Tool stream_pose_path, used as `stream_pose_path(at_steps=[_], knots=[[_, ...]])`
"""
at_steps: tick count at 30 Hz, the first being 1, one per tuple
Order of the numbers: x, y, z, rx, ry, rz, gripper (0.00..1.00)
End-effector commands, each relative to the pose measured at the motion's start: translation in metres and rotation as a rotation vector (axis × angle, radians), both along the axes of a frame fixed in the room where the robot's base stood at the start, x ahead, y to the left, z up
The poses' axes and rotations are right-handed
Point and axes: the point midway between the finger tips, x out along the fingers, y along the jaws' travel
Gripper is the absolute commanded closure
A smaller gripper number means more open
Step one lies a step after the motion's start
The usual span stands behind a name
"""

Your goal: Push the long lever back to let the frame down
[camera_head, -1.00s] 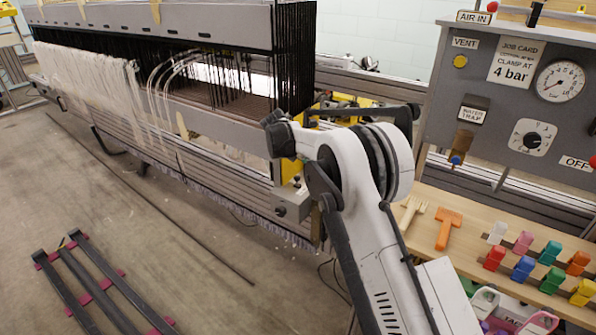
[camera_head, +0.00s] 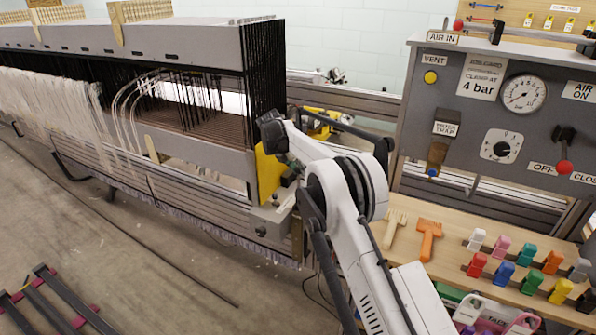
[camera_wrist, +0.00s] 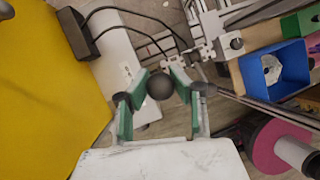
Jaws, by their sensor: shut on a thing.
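In the wrist view, my gripper (camera_wrist: 158,92) has its green-padded fingers closed around a dark round knob (camera_wrist: 160,85). It looks like the end of the long lever, whose shaft I cannot make out. In the head view my arm reaches to the right end of the loom, by its yellow end plate (camera_head: 268,176); my fingers and the knob are not clear there. The frame (camera_head: 190,52) is a long grey beam above rows of black heddles (camera_head: 265,70). White warp threads (camera_head: 50,100) hang along its front.
A control panel (camera_head: 462,120) with gauge and valves stands at right. A wooden bench (camera_head: 450,220) below it carries coloured clips and an orange tool (camera_head: 430,238). Dark rails (camera_head: 55,300) lie on the floor at lower left. A blue bin (camera_wrist: 272,72) shows in the wrist view.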

Motion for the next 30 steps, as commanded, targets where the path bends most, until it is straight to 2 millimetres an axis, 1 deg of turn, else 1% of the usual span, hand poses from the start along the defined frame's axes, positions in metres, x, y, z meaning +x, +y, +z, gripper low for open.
stream_pose_path(at_steps=[1,6,7,12,19,23,26,30], knots=[[0.002,-0.001,0.003,-0.002,-0.006,0.002,1.00],[0.002,-0.002,0.003,-0.003,-0.006,0.000,1.00],[0.002,-0.002,0.003,-0.003,-0.006,0.000,0.78],[0.002,-0.002,0.002,-0.003,-0.004,0.000,0.55],[0.001,-0.001,0.001,-0.002,-0.003,0.000,0.55],[-0.001,0.001,0.006,-0.002,-0.002,0.000,0.55],[-0.004,0.005,0.017,-0.002,-0.002,0.000,0.55],[-0.011,0.014,0.041,-0.002,-0.003,0.000,0.55]])
